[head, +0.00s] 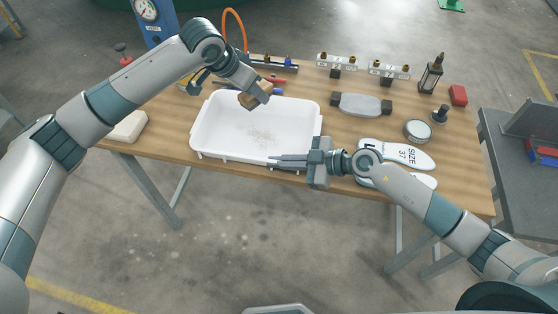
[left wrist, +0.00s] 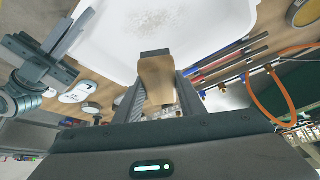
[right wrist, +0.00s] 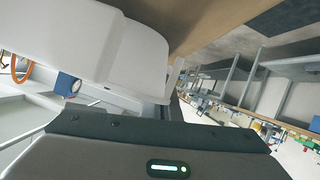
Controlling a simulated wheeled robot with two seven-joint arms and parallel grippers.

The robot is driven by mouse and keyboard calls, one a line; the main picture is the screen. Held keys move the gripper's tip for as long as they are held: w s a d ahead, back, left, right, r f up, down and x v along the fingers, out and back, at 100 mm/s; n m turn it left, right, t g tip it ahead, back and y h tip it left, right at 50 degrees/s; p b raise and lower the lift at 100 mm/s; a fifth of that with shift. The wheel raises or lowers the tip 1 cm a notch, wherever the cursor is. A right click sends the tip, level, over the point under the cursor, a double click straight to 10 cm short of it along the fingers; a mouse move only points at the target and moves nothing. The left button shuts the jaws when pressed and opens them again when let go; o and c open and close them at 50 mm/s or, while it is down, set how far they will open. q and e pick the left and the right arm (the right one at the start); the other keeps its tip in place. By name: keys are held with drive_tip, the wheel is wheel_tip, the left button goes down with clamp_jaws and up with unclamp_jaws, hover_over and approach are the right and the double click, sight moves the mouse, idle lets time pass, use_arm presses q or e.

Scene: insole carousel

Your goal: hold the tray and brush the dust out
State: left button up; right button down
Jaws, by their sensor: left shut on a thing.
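The white tray (head: 205,140) lies on the wooden table, with a patch of pale dust (head: 263,137) on its floor. The dust also shows in the left wrist view (left wrist: 150,20). My left gripper (head: 254,97) is shut on the brush (head: 246,101) and holds it over the back part of the tray. The brush's wooden body shows between the fingers in the left wrist view (left wrist: 156,75). My right gripper (head: 290,160) is at the tray's front right edge, its fingers apart and pointing left along the front rim. The tray wall (right wrist: 140,55) fills much of the right wrist view.
Insoles marked size 37 (head: 405,155) lie right of the tray, near my right wrist. A white block (head: 127,127) lies at the table's left edge.

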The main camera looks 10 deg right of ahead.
idle(0.3)
use_arm(q)
drive_tip(key=shift+d+f+n, duration=0.1)
drive_tip(key=shift+f+n, duration=0.3)
drive_tip(key=shift+f, duration=0.2)
wheel_tip(320, 180, down, 7)
drive_tip(key=n+y, duration=0.1)
drive_tip(key=n, duration=0.2)
drive_tip(key=n+t+y, duration=0.1)
drive_tip(key=n+y, duration=0.1)
drive_tip(key=n, duration=0.1)
drive_tip(key=shift+s+t, duration=0.1)
drive_tip(key=shift+t, duration=0.2)
drive_tip(key=shift+s+f+n+y, duration=0.1)
drive_tip(key=shift+f+n+y, duration=0.55)
drive_tip(key=shift+n, duration=0.45)
drive_tip(key=shift+f, duration=0.15)
drive_tip(key=shift+f, duration=1.35)
drive_tip(key=shift+a, duration=0.2)
drive_tip(key=shift+w+a, duration=0.15)
drive_tip(key=shift+a, duration=1.3)
drive_tip(key=shift+w+a, duration=0.1)
drive_tip(key=shift+a, duration=1.35)
drive_tip(key=shift+f, duration=0.15)
